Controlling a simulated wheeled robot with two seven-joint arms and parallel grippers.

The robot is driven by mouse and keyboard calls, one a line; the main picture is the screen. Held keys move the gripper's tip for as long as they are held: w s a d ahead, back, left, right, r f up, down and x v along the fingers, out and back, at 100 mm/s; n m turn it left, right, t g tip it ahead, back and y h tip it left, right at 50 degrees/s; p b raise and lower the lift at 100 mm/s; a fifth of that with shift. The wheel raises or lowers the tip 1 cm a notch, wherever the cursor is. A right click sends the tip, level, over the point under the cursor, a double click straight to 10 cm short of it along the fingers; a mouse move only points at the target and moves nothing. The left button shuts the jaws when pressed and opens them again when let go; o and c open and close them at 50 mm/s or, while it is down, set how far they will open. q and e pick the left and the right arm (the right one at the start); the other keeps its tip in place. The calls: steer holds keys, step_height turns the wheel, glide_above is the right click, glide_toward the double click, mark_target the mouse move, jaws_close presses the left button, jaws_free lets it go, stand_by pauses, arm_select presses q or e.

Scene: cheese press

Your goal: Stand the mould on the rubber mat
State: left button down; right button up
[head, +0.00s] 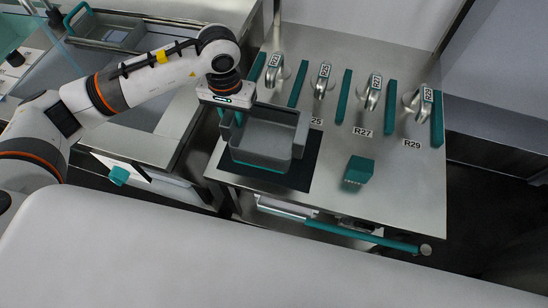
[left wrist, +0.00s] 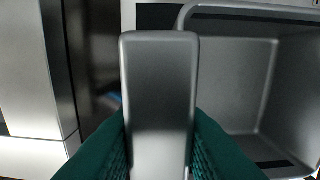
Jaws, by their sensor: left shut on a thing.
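The mould (head: 260,156) is a grey open-topped box with a teal strip low on its front, upright over the black rubber mat (head: 302,172). I cannot tell whether it touches the mat or hangs just above it. My left gripper (head: 231,117) is at the mould's left side. In the left wrist view its teal fingers (left wrist: 160,150) are shut on the mould's grey handle (left wrist: 160,75), with the empty inside of the mould to the right. Part of the mat is hidden under the mould. My right gripper is not in view.
A teal block (head: 359,170) sits right of the mat on the steel table (head: 405,200). Several metal fittings with labels such as R27 and R29, and teal bars, line the back. A teal-handled tray (head: 105,33) stands far left. A teal rail (head: 360,236) runs along the front edge.

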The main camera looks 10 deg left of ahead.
mark_target(266, 132)
arm_select(q)
steer(key=w+b, duration=0.1)
steer(key=b, duration=0.1)
steer(key=w+r+b, duration=0.1)
steer(key=w, duration=0.1)
steer(key=shift+w+d+b, duration=0.15)
steer(key=shift+w+b, duration=0.15)
steer(key=shift+b, duration=0.1)
steer(key=shift+r, duration=0.1)
step_height(266, 132, down, 5)
steer(key=shift+w, duration=0.1)
steer(key=shift+f, duration=0.6)
step_height(266, 132, down, 3)
steer(key=shift+f+p, duration=0.1)
steer(key=shift+p, duration=0.3)
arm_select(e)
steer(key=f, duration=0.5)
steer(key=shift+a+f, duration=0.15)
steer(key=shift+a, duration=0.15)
